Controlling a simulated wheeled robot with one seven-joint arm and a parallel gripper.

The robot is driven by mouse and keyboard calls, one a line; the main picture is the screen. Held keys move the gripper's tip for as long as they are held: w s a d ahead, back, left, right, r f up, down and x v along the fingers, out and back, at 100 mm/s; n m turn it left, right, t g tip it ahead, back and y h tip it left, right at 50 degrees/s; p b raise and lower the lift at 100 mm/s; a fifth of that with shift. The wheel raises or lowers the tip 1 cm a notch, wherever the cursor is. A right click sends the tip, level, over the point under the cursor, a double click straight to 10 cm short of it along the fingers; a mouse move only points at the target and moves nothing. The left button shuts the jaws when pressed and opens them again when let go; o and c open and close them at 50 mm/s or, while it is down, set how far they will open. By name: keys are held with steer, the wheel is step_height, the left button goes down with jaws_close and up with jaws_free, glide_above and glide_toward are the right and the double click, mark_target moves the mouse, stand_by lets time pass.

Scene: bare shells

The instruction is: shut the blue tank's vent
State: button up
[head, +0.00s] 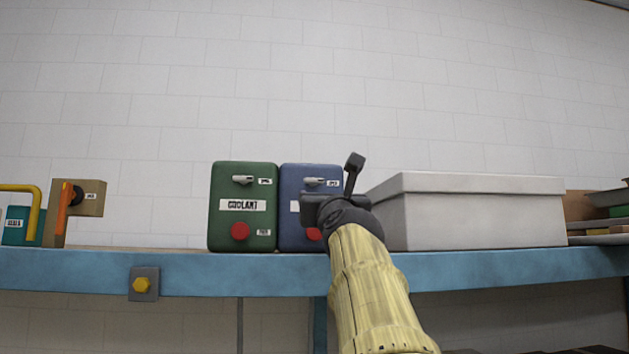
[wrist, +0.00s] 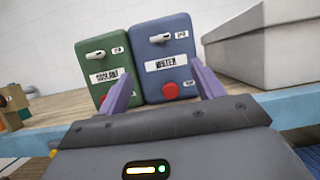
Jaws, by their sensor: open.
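The blue tank (head: 293,180) stands on the shelf right beside the green tank, partly hidden behind my gripper (head: 332,182) in the head view. In the wrist view the blue tank (wrist: 180,68) shows its WATER label, a pale lever (wrist: 160,39) near the top and a red knob (wrist: 170,90) low on its front. The lever lies roughly level, and its small tag is too small to read. My gripper (wrist: 160,85) is open and empty. Its two fingers frame the lower part of the tanks, apart from the lever.
The green COOLANT tank (head: 242,180) has a similar lever and red knob. A large grey lidded box (head: 475,215) stands right of the blue tank. A brown block with an orange handle (head: 85,200) stands at the left. The blue shelf edge (head: 190,273) runs below.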

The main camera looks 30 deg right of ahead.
steer(key=p, duration=1.4)
glide_toward(314, 181)
steer(key=shift+r+x, duration=0.1)
steer(key=shift+x, duration=1.2)
steer(key=shift+r+x, duration=0.15)
steer(key=shift+x, duration=1.2)
steer(key=p+x, duration=0.3)
steer(key=shift+w+d, duration=0.1)
steer(key=shift+w, duration=0.1)
steer(key=shift+w+d+p, duration=0.15)
steer(key=shift+w+p, duration=0.1)
steer(key=shift+p, duration=0.2)
steer(key=c, duration=1)
